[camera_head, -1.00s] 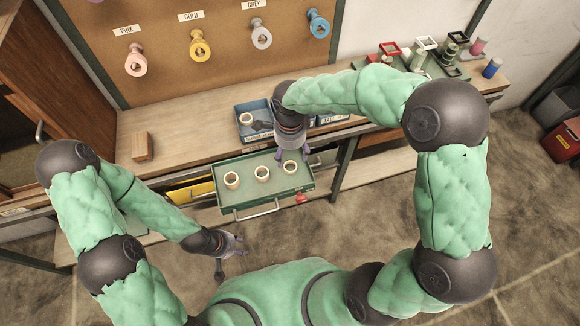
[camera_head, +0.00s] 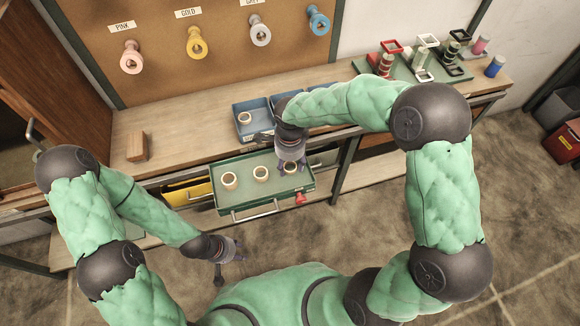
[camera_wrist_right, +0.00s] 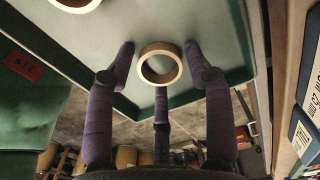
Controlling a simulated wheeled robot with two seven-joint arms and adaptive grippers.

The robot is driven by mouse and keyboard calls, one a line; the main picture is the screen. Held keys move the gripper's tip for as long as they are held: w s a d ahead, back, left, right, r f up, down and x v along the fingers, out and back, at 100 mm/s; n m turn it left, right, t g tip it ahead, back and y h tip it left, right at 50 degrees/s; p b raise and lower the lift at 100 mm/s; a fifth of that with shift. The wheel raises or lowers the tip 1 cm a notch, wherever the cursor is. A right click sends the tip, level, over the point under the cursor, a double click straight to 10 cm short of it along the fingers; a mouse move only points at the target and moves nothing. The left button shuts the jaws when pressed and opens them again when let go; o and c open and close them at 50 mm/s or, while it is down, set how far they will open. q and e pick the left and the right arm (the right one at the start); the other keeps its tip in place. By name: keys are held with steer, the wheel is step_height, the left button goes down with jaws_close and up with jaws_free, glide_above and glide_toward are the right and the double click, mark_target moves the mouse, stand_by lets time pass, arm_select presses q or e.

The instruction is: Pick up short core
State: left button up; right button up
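Three short tan ring cores stand in the open green drawer tray (camera_head: 236,205): a left core (camera_head: 230,181), a middle core (camera_head: 261,173) and a right core (camera_head: 290,168). My right gripper (camera_head: 292,165) is over the right core and partly covers it. In the right wrist view the right core (camera_wrist_right: 160,63) sits between the spread purple fingers of the right gripper (camera_wrist_right: 161,70), with visible gaps at both sides. Another core (camera_wrist_right: 76,3) is cut off at the top edge. My left gripper (camera_head: 232,250) hangs low in front of the tray; its fingers are too small to judge.
Blue bins (camera_head: 250,131) stand on the bench behind the tray, one holding a ring (camera_head: 245,118). A wooden block (camera_head: 137,146) lies at the bench's left. Coloured spools hang on the board. A rack (camera_head: 410,62) stands at the right.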

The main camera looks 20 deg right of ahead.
steer(key=shift+c, duration=1.1)
steer(key=shift+r, duration=0.1)
